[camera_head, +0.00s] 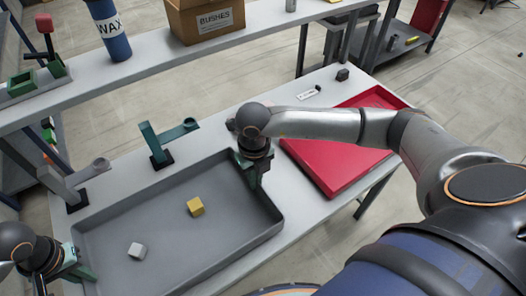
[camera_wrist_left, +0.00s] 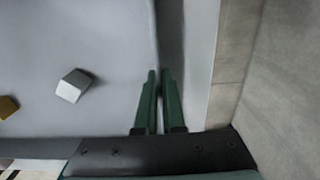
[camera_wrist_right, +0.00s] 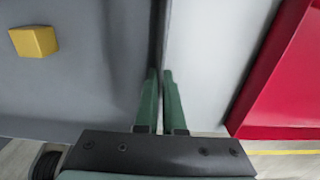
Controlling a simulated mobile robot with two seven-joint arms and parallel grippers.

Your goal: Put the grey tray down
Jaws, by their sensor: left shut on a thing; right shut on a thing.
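The grey tray (camera_head: 236,258) is a large shallow rectangle at the front left of the table in the head view. A yellow block (camera_head: 195,206) and a pale grey block (camera_head: 137,250) lie in it. My left gripper (camera_head: 88,274) is shut on the tray's left wall; the wall runs between its green fingers (camera_wrist_left: 158,90) in the left wrist view. My right gripper (camera_head: 256,184) is shut on the right wall, which shows between its fingers (camera_wrist_right: 158,85) in the right wrist view. I cannot tell whether the tray's underside touches the table.
A red tray (camera_head: 335,185) lies on the table (camera_head: 292,230) just right of the grey tray. Green and grey fixtures (camera_head: 165,142) stand behind it. A raised shelf behind holds a bushes box (camera_head: 205,22) and a blue wax bottle (camera_head: 112,38).

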